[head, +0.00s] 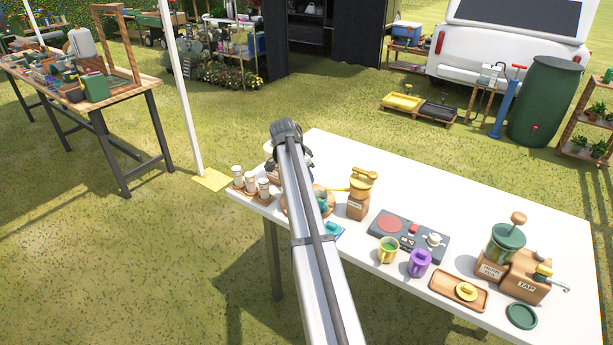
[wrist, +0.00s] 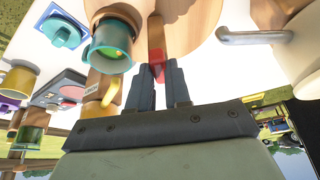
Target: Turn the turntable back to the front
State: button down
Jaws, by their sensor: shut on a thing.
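The turntable is a round wooden disc (head: 291,207) near the left end of the white table, largely hidden behind my arm in the head view. In the wrist view the disc (wrist: 197,16) fills the top, with a narrow wooden handle (wrist: 155,32) that has a red part (wrist: 157,66) at its end. My gripper (wrist: 165,72) is shut on the turntable handle at the red part. My fingertips are hidden in the head view.
Several white-capped jars (head: 250,184) stand left of the disc. A bent metal bar (wrist: 255,37) is close to my gripper.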

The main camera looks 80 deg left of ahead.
jog(key=shift+a+m+h, duration=0.15)
jog(key=shift+m+h, duration=0.5)
jog(key=shift+m, duration=1.05)
jog(key=shift+a+m+h, duration=0.1)
jog(key=shift+m+h, duration=0.55)
jog(key=shift+m, duration=1.05)
jog(key=shift+a+m+h, duration=0.1)
jog(key=shift+m+h, duration=0.6)
jog(key=shift+m, duration=1.2)
jog(key=shift+m+h, duration=0.3)
jog(key=shift+m, duration=0.6)
jog(key=shift+m+g, duration=0.4)
jog(key=shift+m, duration=0.3)
jog(key=c, duration=1.1)
grip_release()
jog(key=shift+o, duration=0.2)
jog(key=v, duration=1.2)
jog(key=shift+a, duration=0.2)
